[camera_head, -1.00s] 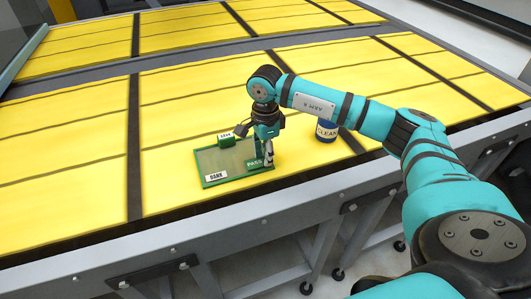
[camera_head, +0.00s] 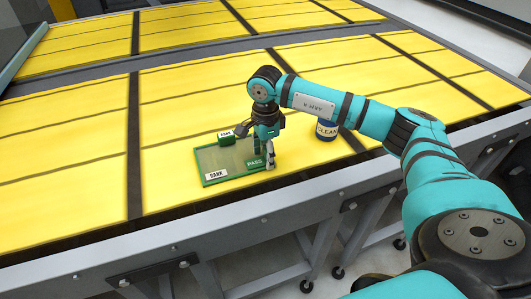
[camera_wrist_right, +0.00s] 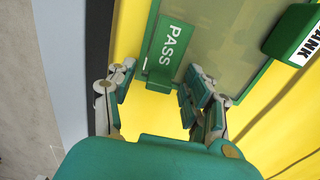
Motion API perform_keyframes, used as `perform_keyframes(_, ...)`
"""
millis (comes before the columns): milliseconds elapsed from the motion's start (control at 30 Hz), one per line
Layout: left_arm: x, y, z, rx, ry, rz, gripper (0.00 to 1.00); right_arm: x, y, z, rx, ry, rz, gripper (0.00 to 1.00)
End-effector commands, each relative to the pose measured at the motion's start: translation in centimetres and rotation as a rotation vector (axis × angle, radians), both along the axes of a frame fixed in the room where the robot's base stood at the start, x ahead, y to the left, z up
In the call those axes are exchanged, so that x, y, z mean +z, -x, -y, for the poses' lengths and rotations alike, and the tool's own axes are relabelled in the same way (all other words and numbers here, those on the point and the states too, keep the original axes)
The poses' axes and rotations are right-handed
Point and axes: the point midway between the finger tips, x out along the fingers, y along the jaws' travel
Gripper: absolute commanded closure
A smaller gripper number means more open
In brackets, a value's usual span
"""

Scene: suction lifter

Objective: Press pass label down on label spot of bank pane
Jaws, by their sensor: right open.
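The bank pane (camera_head: 225,160) is a flat greyish sheet with a green edge, lying on the yellow table. A white plate reading BANK or similar is at its near left corner. The green pass label (camera_head: 255,162), with white PASS lettering, is at the pane's right end. In the right wrist view the label (camera_wrist_right: 170,45) appears flat at the pane's edge. My right gripper (camera_head: 264,160) is over that end, open. In the wrist view its fingers (camera_wrist_right: 160,90) stand apart on either side of a small green tab below the label. My left gripper is not in view.
A green block with a white plate (camera_head: 226,137) stands at the pane's far edge.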

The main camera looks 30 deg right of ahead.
Motion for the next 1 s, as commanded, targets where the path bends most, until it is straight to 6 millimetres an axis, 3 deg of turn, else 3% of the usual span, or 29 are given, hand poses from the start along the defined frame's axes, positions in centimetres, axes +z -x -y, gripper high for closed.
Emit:
perform_keyframes(167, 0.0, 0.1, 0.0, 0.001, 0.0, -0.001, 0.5, 1.7, -0.1, 0.0, 0.0, -0.001, 0.003, 0.48)
perform_keyframes(600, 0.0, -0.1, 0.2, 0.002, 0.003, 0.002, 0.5, 10.3, -0.1, 0.0, 0.0, 0.0, 0.003, 0.48)
perform_keyframes(800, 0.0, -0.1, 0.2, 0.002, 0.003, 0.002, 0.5, 11.8, 0.0, 0.0, 0.0, 0.0, 0.0, 0.48)
perform_keyframes(1000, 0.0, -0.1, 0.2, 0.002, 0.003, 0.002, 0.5, 12.0, 0.0, 0.0, 0.0, 0.0, 0.0, 0.48)
